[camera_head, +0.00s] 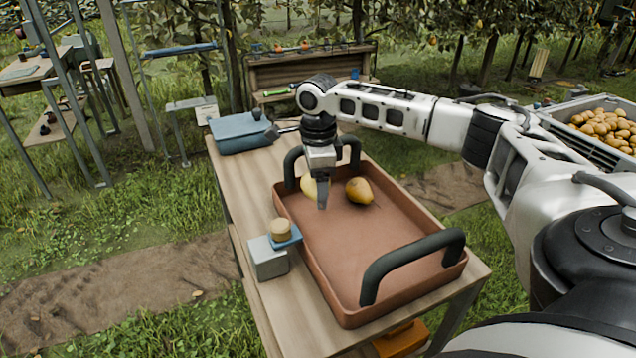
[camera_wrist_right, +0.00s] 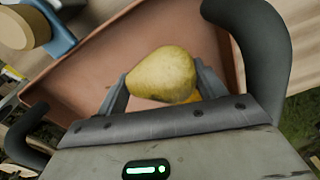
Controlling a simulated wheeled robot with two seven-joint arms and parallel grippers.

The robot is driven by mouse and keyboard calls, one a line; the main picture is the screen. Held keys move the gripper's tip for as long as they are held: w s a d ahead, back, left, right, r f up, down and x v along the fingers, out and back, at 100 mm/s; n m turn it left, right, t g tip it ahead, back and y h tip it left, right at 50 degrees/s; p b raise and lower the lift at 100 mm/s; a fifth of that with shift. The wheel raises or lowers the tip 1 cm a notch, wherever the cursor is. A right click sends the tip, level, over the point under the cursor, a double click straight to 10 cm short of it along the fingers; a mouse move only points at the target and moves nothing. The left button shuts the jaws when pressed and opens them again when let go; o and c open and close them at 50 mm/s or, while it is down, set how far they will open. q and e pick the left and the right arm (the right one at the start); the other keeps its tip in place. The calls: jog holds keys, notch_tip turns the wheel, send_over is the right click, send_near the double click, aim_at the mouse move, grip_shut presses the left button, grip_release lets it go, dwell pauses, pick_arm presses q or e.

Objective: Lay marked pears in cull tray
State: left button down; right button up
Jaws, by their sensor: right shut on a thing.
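My right gripper (camera_head: 322,193) reaches down over the far left part of the brown cull tray (camera_head: 340,250). It is shut on a yellow pear (camera_head: 309,187), which also shows between the fingers in the right wrist view (camera_wrist_right: 160,75). Whether this pear touches the tray floor I cannot tell. A second pear, orange-yellow (camera_head: 359,190), lies in the tray just right of the gripper; in the wrist view it is mostly hidden behind the held pear. No mark on either pear is clear. My left gripper is not in view.
The tray has black handles (camera_head: 412,262) standing up at both ends. A small grey block with a blue top and a round tan piece (camera_head: 280,230) stands left of the tray. A crate of pears (camera_head: 600,127) stands right. The tray's near half is empty.

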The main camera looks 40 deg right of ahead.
jog(key=shift+f, duration=2.5)
dwell(0.9)
jog(key=o, duration=1.1)
jog(key=shift+o, duration=0.2)
notch_tip(320, 180, up, 16)
